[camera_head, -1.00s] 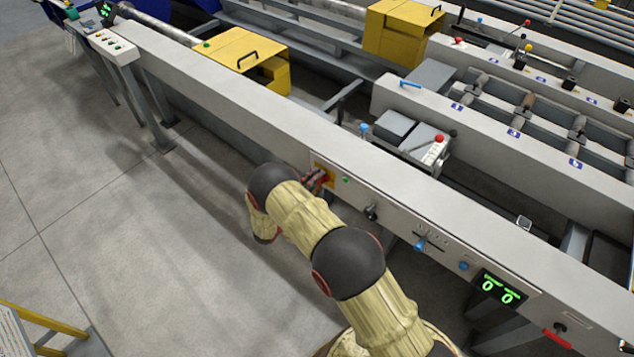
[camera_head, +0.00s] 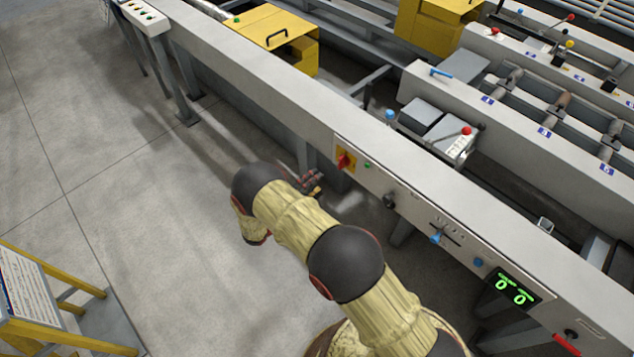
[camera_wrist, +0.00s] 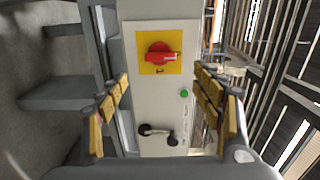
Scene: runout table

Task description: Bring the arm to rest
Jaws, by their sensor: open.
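My gripper (camera_head: 312,183) hangs in front of the side face of the long grey runout table (camera_head: 262,82), to the left of the red rotary switch (camera_head: 344,160). In the wrist view my gripper (camera_wrist: 168,95) is open and empty, its yellow-padded fingers spread to left and right. The red switch (camera_wrist: 160,55) on its yellow plate shows between and beyond the fingers, with clear space before it. My arm reaches up from the bottom of the head view, bent at the dark joints.
Right of the switch are a green button (camera_wrist: 184,93), a black lever (camera_wrist: 157,130), a blue-handled slider (camera_head: 436,237) and a green digital display (camera_head: 511,288). A yellow-framed stand (camera_head: 60,330) is at lower left. Open floor (camera_head: 130,190) lies left of my arm.

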